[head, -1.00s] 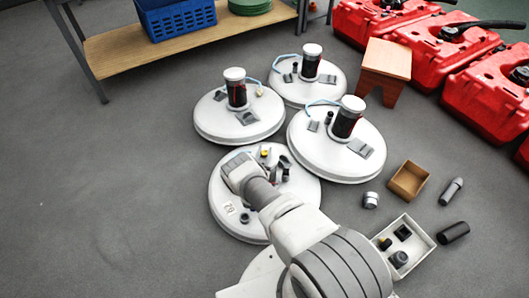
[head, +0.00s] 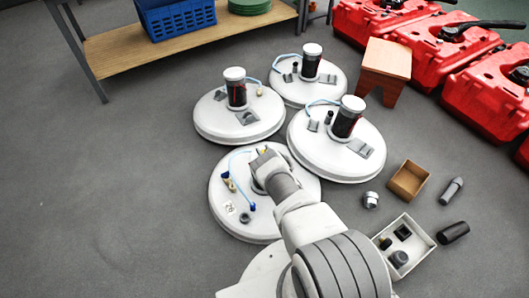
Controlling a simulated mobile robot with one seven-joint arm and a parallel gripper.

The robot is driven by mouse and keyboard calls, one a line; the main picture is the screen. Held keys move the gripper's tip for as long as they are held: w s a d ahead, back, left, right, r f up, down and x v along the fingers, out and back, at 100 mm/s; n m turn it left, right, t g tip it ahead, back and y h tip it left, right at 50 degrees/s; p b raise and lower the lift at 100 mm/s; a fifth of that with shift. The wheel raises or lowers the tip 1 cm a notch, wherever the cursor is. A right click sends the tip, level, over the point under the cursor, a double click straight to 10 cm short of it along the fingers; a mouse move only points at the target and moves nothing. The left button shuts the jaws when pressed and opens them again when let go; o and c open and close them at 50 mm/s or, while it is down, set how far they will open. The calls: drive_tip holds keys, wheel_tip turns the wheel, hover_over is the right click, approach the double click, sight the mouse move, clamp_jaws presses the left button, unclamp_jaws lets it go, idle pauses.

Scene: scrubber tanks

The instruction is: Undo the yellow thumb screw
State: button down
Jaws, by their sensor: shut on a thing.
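The nearest white round tank lid (head: 228,222) carries several fittings. A small patch of yellow, likely the yellow thumb screw (head: 263,150), shows at the far edge of my gripper (head: 262,158). My gripper is over the upper middle of this lid, pointing down. Its fingertips are mostly hidden behind the hand, but it appears shut on the yellow thumb screw. Brass-coloured fittings (head: 230,185), a blue tube end (head: 252,207) and a dark ring (head: 245,218) lie left of my arm.
Three other lids with dark, white-capped cylinders stand behind: left (head: 238,128), back (head: 308,90) and right (head: 335,163). At right are an open grey box (head: 428,246), a cardboard box (head: 408,181), loose cylinders (head: 453,190) and a wooden stool (head: 386,62). Floor at left is clear.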

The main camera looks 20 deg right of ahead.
drive_tip(key=shift+d+n+g+y, duration=0.1)
drive_tip(key=shift+n+g+y, duration=0.3)
drive_tip(key=shift+n+y, duration=1.1)
drive_tip(key=shift+w+y, duration=0.1)
drive_tip(key=shift+y, duration=0.7)
drive_tip(key=c, duration=0.5)
unclamp_jaws()
